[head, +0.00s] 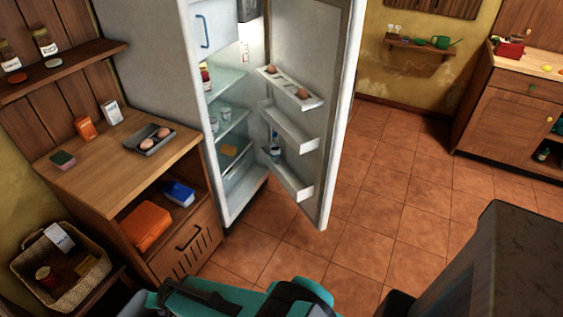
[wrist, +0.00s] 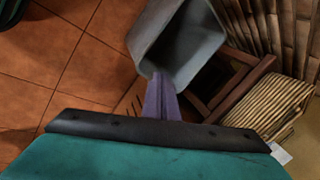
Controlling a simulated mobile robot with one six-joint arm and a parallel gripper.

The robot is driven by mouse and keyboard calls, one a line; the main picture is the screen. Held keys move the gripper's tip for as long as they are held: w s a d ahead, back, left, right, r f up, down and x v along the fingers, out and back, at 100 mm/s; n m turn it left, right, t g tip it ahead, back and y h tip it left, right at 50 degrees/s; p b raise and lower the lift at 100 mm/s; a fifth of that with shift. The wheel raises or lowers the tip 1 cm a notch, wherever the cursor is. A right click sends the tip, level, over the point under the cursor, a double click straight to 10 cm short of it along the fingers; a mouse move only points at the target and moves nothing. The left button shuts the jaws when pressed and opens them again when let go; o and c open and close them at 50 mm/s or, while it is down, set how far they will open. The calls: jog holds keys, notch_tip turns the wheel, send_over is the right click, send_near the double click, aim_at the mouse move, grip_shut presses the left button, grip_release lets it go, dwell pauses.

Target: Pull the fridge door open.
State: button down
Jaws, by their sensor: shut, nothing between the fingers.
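The fridge door (head: 325,110) stands wide open in the head view, swung out to the right of the fridge body (head: 205,120). Its inner side faces me, with door shelves holding eggs and a bottle. The lit fridge shelves (head: 228,122) show behind it. My gripper (wrist: 159,80) is in the wrist view, its purple-grey fingers together with nothing between them. The fridge door cannot be made out in the wrist view. In the head view my teal arm shows at the bottom, apart from the door, and the fingertips are not visible.
A wooden cabinet (head: 115,167) with a tray of eggs stands left of the fridge. A wicker basket (head: 62,268) is at lower left. A dark boxy shape (head: 495,265) fills the lower right. Tiled floor (head: 390,190) is clear right of the door. A grey bin-like object (wrist: 182,45) lies beyond my fingers.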

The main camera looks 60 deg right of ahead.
jog(key=w+d+r+m+t+h+b, duration=0.2)
jog(key=w+d+r+m+t, duration=0.25)
jog(key=w+d, duration=0.3)
jog(key=w+d+r+m+t+h+b, duration=0.3)
jog(key=w+d+r+m, duration=0.25)
jog(key=w, duration=0.35)
jog(key=w+d+r+m+h+b, duration=0.1)
jog(key=d+r+m+h+b, duration=0.25)
jog(key=d+m, duration=0.45)
jog(key=d+r+m+h+b, duration=0.2)
jog(key=d+r+m+h, duration=0.25)
jog(key=d, duration=0.65)
jog(key=s+d+r+m+g+h+b, duration=0.2)
jog(key=s+d+m+g+h+b, duration=0.3)
jog(key=d, duration=0.4)
jog(key=s+d+r+m+g+h+b, duration=0.2)
jog(key=s+d+r+m+g+b, duration=0.15)
jog(key=s+d+m, duration=0.4)
jog(key=s+d+m+g+y+b, duration=0.1)
jog(key=s+d+m+g+b, duration=0.5)
jog(key=s, duration=0.6)
jog(key=s+d+m+g+y+b, duration=0.1)
jog(key=s+d+m+g+b, duration=0.5)
jog(key=s+d+b, duration=0.4)
jog(key=shift+s+d+f+m+b, duration=0.45)
jog(key=shift+s+d+m, duration=0.45)
jog(key=shift+d, duration=0.9)
